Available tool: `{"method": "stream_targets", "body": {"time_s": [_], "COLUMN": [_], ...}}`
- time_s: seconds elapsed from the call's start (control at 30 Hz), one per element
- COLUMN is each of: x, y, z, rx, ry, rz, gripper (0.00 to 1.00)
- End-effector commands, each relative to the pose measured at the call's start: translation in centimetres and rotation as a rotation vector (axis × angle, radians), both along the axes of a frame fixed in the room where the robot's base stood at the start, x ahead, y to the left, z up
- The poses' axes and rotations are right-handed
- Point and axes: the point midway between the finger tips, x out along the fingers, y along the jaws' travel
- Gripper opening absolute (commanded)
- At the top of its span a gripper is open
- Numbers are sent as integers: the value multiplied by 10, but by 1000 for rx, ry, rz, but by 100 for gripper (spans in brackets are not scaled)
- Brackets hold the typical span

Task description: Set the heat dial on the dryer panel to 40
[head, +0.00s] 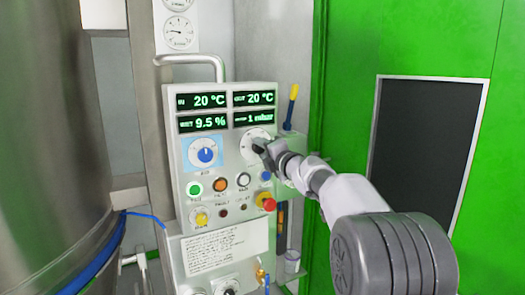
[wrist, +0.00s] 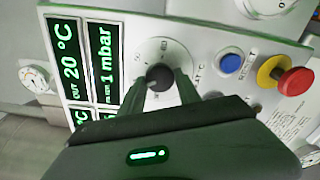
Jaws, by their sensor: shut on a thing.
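The dryer panel (head: 180,160) stands upright in front of me. Its heat dial is a black knob (wrist: 159,75) on a round white scale plate (head: 249,138), at the panel's right under the displays. My gripper (wrist: 160,82) is shut on the knob, with one finger on each side of it. In the head view my gripper (head: 262,146) reaches in from the right and covers most of the knob. The scale marks are too small and partly covered, so I cannot read the dial's setting. The upper displays (head: 204,101) read 20 °C.
A blue dial (head: 206,155) sits left of the heat dial. Below are a green button (head: 194,188), an orange button (head: 220,184) and a red emergency knob on yellow (head: 266,201). A steel vessel (head: 50,150) fills the left. A metal handle (head: 190,59) arches above the panel.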

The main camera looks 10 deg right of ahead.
Motion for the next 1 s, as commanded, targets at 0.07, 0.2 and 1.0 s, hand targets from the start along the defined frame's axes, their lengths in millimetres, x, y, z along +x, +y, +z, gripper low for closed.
{"method": "stream_targets", "body": {"time_s": [0.07,0.2,1.0], "x": [0,0,-141], "y": [0,0,-46], "z": [0,0,2], "rx": [0,0,1], "ry": [0,0,-1], "rz": [0,0,-3], "gripper": [47,61,61]}}
